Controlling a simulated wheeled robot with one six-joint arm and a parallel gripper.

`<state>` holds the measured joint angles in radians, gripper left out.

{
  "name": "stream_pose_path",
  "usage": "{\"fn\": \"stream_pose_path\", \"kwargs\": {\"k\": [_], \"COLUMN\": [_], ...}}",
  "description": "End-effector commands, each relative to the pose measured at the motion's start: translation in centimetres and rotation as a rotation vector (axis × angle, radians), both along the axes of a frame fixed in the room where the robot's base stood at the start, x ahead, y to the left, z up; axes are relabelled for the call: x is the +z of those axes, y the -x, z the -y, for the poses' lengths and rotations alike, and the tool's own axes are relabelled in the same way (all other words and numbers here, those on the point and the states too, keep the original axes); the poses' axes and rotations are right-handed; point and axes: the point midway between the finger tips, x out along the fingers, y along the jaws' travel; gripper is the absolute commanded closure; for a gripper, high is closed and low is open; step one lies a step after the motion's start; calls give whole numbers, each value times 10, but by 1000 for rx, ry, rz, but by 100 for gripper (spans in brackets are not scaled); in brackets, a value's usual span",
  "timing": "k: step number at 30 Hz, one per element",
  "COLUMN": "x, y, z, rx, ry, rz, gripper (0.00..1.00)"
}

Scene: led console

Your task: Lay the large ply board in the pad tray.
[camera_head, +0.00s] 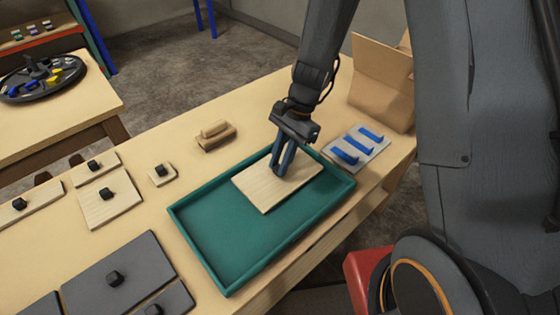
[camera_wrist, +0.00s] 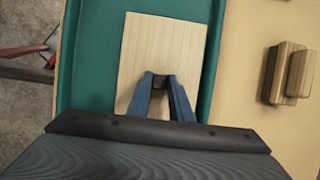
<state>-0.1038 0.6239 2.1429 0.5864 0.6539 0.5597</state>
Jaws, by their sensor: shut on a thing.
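The large ply board (camera_head: 265,192) is a pale wooden rectangle over the right-hand end of the green pad tray (camera_head: 222,262). My gripper (camera_head: 279,171) is shut on the board's small black knob. The knob shows between the blue fingers in the wrist view, where my gripper (camera_wrist: 161,82) reaches over the board (camera_wrist: 160,45). The board looks flat and within the tray's rims. I cannot tell whether it rests on the tray floor or hangs just above it. The near-left part of the tray is empty.
Smaller ply boards (camera_head: 104,212) and dark grey boards (camera_head: 120,262) with black knobs lie left of the tray. A wooden block (camera_head: 216,138) lies behind it. A grey plate with blue bars (camera_head: 372,153) and a cardboard box (camera_head: 378,85) stand right.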

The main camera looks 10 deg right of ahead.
Motion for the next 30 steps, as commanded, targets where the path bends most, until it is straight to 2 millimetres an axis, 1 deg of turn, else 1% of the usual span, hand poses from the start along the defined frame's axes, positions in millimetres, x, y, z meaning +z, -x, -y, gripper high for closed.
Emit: {"fn": "stream_pose_path", "kwargs": {"k": [2, 3, 5, 6, 15, 20, 23, 30], "x": [-2, -3, -2, -2, -1, 9, 22, 67], "y": [0, 0, 0, 0, 0, -3, -7, -17], "z": [0, 0, 0, 0, 0, 3, 8, 24], "rx": [0, 0, 0, 0, 0, -1, -2, -2], "ry": [0, 1, 0, 1, 0, -2, 0, 0], "rz": [0, -1, 0, -1, 0, 2, 4, 5], "gripper": [100, 79, 69, 62, 62, 62, 62, 62]}}
